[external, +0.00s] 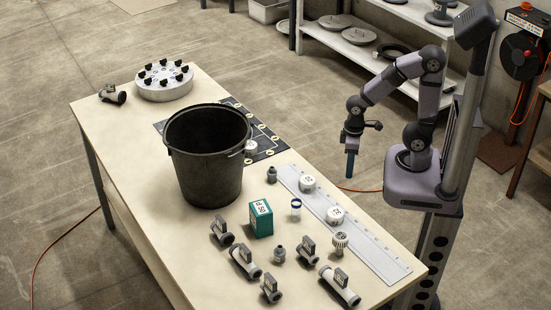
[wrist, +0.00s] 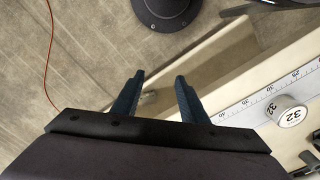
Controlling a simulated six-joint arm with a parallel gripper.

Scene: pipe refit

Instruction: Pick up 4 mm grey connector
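Several grey pipe fittings stand or lie on the front of the table in the external view. Two small upright grey connectors show there, one beside the ruler (external: 272,174) and one nearer the front (external: 279,254). Larger grey fittings with dark tags lie around them, such as the tagged fitting (external: 244,262). The tags are too small to read, so I cannot tell which piece is the 4 mm one. My gripper (external: 350,165) hangs beyond the table's right edge, apart from all fittings. In the wrist view my gripper (wrist: 159,76) has its blue fingers spread with nothing between them.
A black bucket (external: 206,170) stands mid-table. A teal box (external: 261,219) is in front of it. A long ruler (external: 382,252) lies along the right edge with white caps; a cap marked 32 (wrist: 287,111) shows in the wrist view. A shelf (external: 360,50) stands behind.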

